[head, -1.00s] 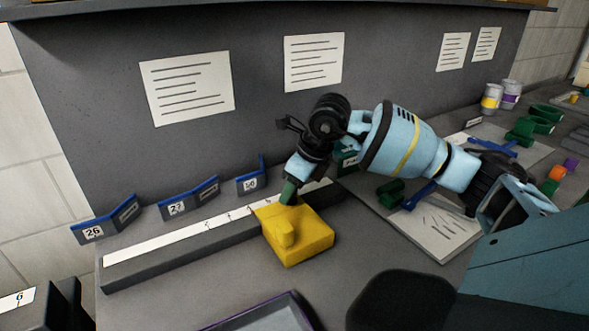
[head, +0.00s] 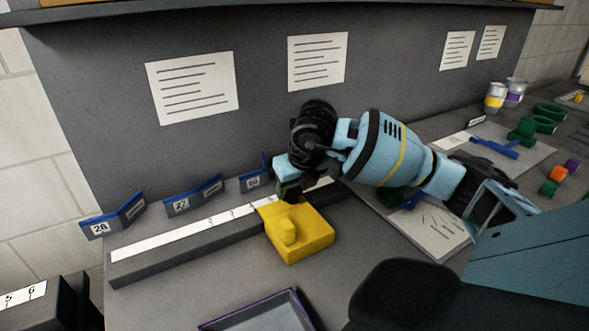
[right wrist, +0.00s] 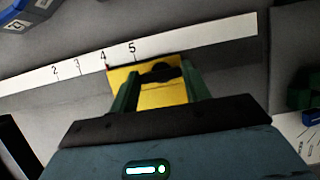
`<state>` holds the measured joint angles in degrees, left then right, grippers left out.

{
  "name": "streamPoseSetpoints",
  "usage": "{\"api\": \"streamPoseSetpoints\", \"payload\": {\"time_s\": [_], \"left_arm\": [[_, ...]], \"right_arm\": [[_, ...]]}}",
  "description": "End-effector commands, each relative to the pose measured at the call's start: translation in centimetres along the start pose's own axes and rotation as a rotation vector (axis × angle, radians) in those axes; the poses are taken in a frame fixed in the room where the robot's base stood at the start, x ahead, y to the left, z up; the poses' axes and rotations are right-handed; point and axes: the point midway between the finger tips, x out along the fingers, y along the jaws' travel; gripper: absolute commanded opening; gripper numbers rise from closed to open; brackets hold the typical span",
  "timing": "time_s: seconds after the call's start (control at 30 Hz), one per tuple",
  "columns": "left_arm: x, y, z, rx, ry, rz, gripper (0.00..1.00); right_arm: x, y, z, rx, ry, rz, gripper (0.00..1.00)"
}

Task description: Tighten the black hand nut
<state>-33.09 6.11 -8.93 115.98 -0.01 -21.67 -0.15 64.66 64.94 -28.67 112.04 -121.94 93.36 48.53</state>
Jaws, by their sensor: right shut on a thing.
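A yellow block with a raised knob (head: 312,243) sits against the front of a long dark rail with a white numbered strip. It also shows in the right wrist view (right wrist: 162,97). The black hand nut (right wrist: 160,72) is at the block's far edge in the right wrist view, between the green fingers of my right gripper (right wrist: 161,82). The right gripper (head: 290,193) is shut on it. In the head view the gripper hides the nut. My left gripper is not in view.
Number signs 26 (head: 113,220), 27 (head: 193,198) and another stand behind the rail (head: 180,247). A purple-edged tray (head: 262,312) lies in front. Green parts (head: 522,130), blue tools (head: 494,145) and cans (head: 495,98) are on the right. The bench between block and tray is clear.

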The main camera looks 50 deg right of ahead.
Motion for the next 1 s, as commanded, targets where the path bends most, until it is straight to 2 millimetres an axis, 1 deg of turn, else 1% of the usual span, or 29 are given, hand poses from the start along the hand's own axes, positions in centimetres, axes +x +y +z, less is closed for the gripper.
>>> {"api": "streamPoseSetpoints", "payload": {"time_s": [0.4,0.43,0.57,0.6,0.87,1.0], "left_arm": [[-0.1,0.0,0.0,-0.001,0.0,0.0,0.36],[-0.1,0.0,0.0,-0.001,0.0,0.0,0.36],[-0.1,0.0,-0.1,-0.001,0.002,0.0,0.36],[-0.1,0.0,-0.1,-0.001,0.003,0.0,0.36],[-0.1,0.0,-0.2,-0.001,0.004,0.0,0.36],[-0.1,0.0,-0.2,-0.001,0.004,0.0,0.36]], "right_arm": [[0.1,0.0,-0.1,0.008,0.002,-0.003,0.24],[0.1,0.0,-0.1,0.008,0.002,-0.003,0.5],[0.1,0.0,-0.1,0.007,0.002,-0.003,0.67],[0.1,0.0,0.0,0.007,0.002,-0.002,0.69],[-0.1,0.0,0.0,0.006,0.001,-0.002,0.69],[-1.1,0.0,0.1,0.005,-0.001,-0.001,0.69]]}}
